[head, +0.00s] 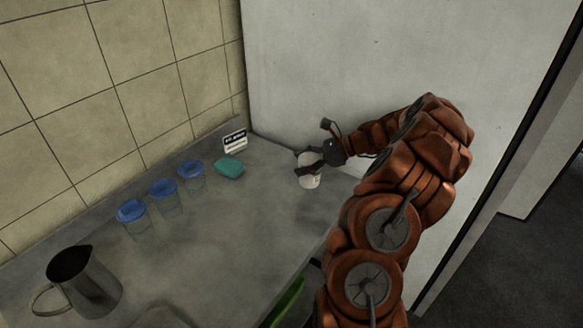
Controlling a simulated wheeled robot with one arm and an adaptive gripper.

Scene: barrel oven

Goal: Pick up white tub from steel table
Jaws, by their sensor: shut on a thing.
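The white tub (309,178) is near the far right end of the steel table (230,225), close to the pale wall panel. My gripper (308,165) is shut on the tub, with its dark fingers around the upper part. The fingers hide some of the tub's top and side. The tub looks about upright. I cannot tell whether its base touches the table or is slightly above it.
Left of the tub are a teal block (229,168) and a small sign (235,141). Several blue-lidded containers (163,197) line the tiled wall. A metal pitcher (85,285) stands at the near left. The table's middle is clear. A green object (287,300) shows below the front edge.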

